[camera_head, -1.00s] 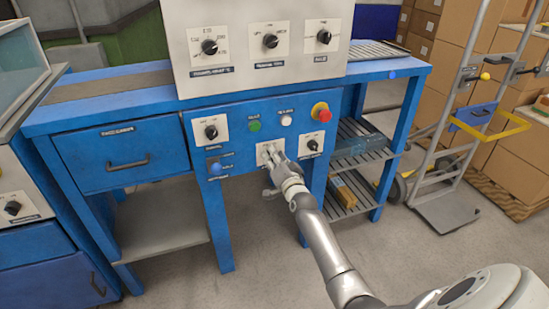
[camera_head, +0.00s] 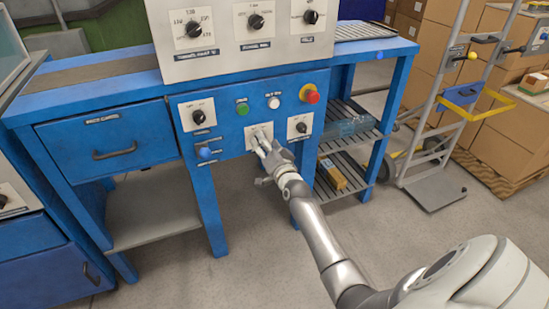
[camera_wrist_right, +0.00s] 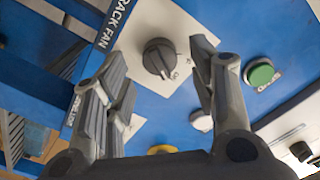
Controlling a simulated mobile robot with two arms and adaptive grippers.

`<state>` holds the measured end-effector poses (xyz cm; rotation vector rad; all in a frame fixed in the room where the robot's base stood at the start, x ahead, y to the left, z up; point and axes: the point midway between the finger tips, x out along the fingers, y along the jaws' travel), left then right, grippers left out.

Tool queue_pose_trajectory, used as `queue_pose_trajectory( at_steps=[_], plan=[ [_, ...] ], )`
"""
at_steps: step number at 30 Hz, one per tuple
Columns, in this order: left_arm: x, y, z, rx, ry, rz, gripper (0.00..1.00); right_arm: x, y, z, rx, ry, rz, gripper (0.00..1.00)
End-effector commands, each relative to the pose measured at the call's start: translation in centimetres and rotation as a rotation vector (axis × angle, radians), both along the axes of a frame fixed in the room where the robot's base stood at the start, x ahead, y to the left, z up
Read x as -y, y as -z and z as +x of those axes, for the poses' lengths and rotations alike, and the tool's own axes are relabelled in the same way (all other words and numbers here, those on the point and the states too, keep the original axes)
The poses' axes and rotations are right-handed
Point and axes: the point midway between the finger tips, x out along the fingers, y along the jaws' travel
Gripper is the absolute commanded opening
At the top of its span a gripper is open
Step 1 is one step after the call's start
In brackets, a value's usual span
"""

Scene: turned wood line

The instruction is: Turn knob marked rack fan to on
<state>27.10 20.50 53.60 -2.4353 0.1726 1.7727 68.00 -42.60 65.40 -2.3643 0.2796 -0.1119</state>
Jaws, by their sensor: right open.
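The rack fan knob (camera_wrist_right: 159,58) is dark grey and round with a grip bar, on a white plate (camera_head: 253,131) low on the blue panel. The RACK FAN label (camera_wrist_right: 115,22) is beside it in the right wrist view. My right gripper (camera_head: 261,139) is in front of this plate and hides the knob in the head view. In the wrist view its two fingers (camera_wrist_right: 160,90) are apart, with the knob appearing between and just beyond them. No contact is visible. I cannot read clearly where the knob points. My left gripper is not in view.
Other dark knobs sit left (camera_head: 198,116) and right (camera_head: 300,127) of the plate. A green button (camera_head: 242,108), a white button (camera_head: 273,102) and a red stop button (camera_head: 310,94) are above. A blue-tipped control (camera_head: 204,152) is at lower left.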

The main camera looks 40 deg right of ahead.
Motion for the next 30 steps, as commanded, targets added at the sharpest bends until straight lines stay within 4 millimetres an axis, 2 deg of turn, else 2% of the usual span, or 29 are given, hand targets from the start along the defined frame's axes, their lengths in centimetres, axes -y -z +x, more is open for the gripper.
queue_pose_trajectory(
  at_steps=[9, 15, 21, 30],
  plan=[
    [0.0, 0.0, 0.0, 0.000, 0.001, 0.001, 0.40, -1.4, 0.1, -6.0, -0.002, 0.001, 0.000, 0.53],
    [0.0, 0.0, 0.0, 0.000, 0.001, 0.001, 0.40, -2.0, 0.1, -8.7, -0.002, 0.001, -0.001, 0.53],
    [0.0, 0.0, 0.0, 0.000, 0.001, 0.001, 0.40, -2.3, 0.0, -9.6, 0.000, 0.001, -0.001, 0.53],
    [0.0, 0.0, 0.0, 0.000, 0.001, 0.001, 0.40, -2.3, 0.0, -9.6, 0.000, 0.001, 0.000, 0.53]
  ],
)
